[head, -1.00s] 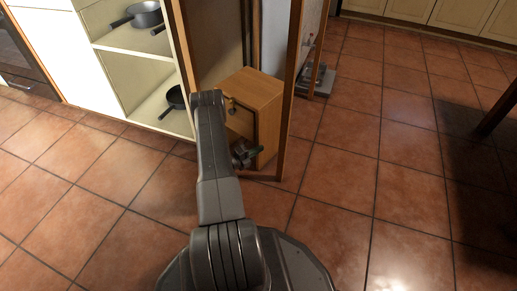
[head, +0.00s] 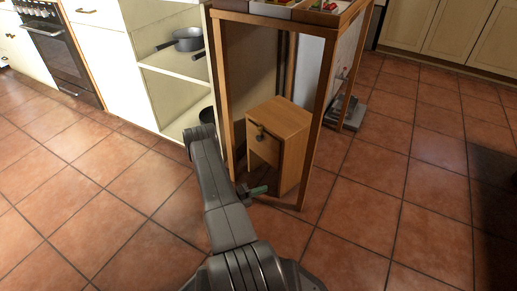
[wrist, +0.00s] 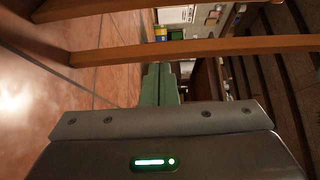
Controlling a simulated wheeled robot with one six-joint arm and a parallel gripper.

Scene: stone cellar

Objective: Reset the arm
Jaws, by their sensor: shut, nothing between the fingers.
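My gripper (head: 258,191) shows in the head view with its greenish fingers beside the lower part of a wooden stand, in front of a small wooden cabinet. In the wrist view my gripper's green fingers (wrist: 160,85) lie together, shut and empty. My grey arm (head: 225,200) reaches forward from my base, bends at its far end and drops to the gripper. Whether the fingers touch the stand is hard to tell.
The wooden stand (head: 314,130) has tall legs and coloured items on top. The small cabinet (head: 293,150) stands under it. Open shelves (head: 168,65) with a pot (head: 188,42) are to the left, an oven (head: 62,50) farther left.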

